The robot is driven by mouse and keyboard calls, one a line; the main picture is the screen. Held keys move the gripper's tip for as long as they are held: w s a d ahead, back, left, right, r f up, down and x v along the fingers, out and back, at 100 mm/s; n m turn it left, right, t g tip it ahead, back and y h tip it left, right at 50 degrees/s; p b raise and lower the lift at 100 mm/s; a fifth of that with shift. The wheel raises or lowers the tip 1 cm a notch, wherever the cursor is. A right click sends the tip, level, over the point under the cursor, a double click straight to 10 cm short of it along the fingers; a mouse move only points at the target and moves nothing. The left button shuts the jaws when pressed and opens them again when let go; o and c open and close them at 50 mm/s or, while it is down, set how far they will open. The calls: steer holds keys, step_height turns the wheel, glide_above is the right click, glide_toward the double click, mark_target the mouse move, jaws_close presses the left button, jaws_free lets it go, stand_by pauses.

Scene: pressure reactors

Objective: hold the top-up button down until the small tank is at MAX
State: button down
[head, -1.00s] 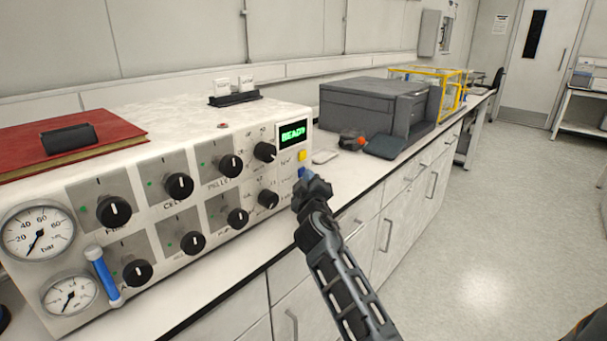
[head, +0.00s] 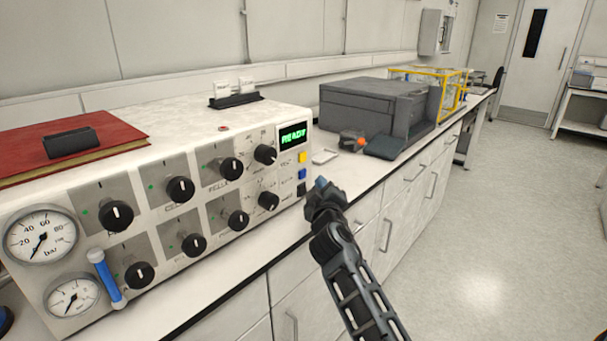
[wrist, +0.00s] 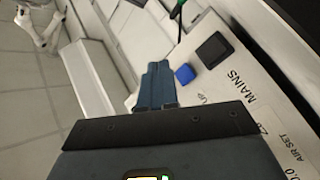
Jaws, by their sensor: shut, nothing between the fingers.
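The white control unit's front panel (head: 152,228) carries a blue button (head: 302,174) at its right end, between a yellow button (head: 302,157) and a black one (head: 302,188). In the wrist view the blue button (wrist: 184,74) has a label ending in "UP" beside it, partly hidden. My gripper (head: 321,184) is shut and empty, just right of the buttons. In the wrist view its fingertips (wrist: 158,66) are beside the blue button, with a small gap in the picture. No tank clearly marked MAX shows; a blue tube (head: 106,279) is on the panel's left.
The green display (head: 293,134) appears to read READY. Several black knobs (head: 231,168) and two dial gauges (head: 41,235) fill the panel. A red book (head: 100,130) lies on top. A dark grey box (head: 370,108) stands on the bench to the right. The floor at right is clear.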

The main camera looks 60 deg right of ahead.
mark_target(302, 174)
steer(key=shift+s+a, duration=0.15)
steer(key=shift+s, duration=0.5)
steer(key=shift+s+a, duration=0.15)
steer(key=shift+s, duration=0.5)
stand_by(1.4)
steer(key=s+n, duration=0.1)
steer(key=n, duration=0.5)
steer(key=s+n, duration=0.1)
steer(key=n, duration=0.5)
steer(key=s+a+n, duration=0.1)
steer(key=n, duration=0.5)
steer(key=shift+s+r+n+h, duration=0.1)
steer(key=shift+s+n+h, duration=0.2)
steer(key=shift+n, duration=0.1)
steer(key=shift+w, duration=0.1)
steer(key=shift+w+d+b, duration=0.3)
steer(key=shift+w+d, duration=0.05)
steer(key=shift+w, duration=1.05)
steer(key=shift+w+d+b, duration=0.35)
steer(key=shift+w, duration=1.05)
steer(key=shift+w+d+b, duration=0.3)
steer(key=shift+w+d, duration=0.05)
steer(key=shift+w, duration=1.05)
steer(key=shift+w, duration=0.1)
